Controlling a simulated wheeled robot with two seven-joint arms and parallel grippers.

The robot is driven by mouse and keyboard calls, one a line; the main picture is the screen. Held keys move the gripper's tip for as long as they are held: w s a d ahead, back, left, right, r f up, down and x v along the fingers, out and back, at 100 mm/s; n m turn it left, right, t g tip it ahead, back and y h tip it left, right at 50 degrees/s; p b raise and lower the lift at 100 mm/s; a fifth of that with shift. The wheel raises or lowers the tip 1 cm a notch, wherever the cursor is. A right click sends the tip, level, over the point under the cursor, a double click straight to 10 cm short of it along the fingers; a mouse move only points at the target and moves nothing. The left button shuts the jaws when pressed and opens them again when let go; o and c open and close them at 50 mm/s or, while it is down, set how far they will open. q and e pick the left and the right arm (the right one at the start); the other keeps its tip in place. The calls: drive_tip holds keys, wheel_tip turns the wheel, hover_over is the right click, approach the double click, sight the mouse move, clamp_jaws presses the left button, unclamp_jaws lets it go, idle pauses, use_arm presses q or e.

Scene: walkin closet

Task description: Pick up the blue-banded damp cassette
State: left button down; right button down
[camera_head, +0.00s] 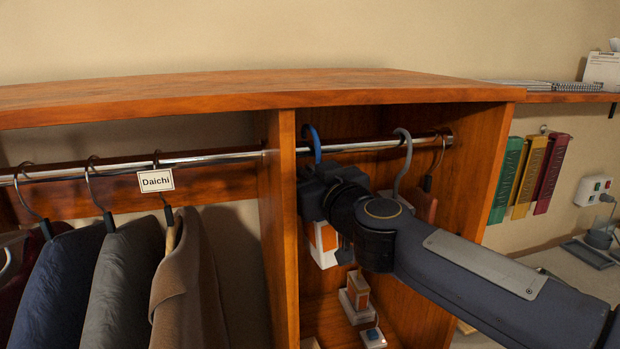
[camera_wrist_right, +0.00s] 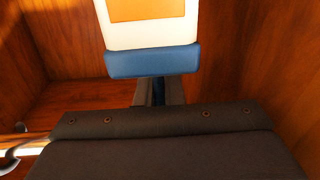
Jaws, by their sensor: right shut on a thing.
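The blue-banded damp cassette (camera_head: 323,246) hangs in the right-hand compartment, with a white and orange body below my gripper. A blue hook (camera_head: 315,143) on the rail shows just above it. In the right wrist view the cassette (camera_wrist_right: 150,32) shows its orange panel and its blue band (camera_wrist_right: 152,61) in front of the fingers. My right gripper (camera_wrist_right: 158,92) is shut on the cassette at its blue-banded end. In the head view my wrist and forearm hide the grip and the upper part of the cassette. My left gripper is not in view.
A metal rail (camera_head: 360,145) crosses both compartments. A grey hook (camera_head: 403,165) and a dark-based hook (camera_head: 437,165) hang right of the cassette. A wooden divider (camera_head: 281,230) stands close left. Small white and orange items (camera_head: 358,295) stand below. Jackets (camera_head: 130,280) fill the left compartment.

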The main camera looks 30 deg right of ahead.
wheel_tip(320, 180, up, 2)
drive_tip(key=shift+r+p, duration=0.1)
drive_tip(key=shift+p, duration=0.6)
drive_tip(key=shift+s, duration=0.35)
drive_tip(key=s+a+p, duration=0.1)
drive_tip(key=s+p, duration=0.2)
drive_tip(key=s, duration=1.4)
drive_tip(key=shift+s+a+f, duration=0.15)
drive_tip(key=shift+f, duration=0.05)
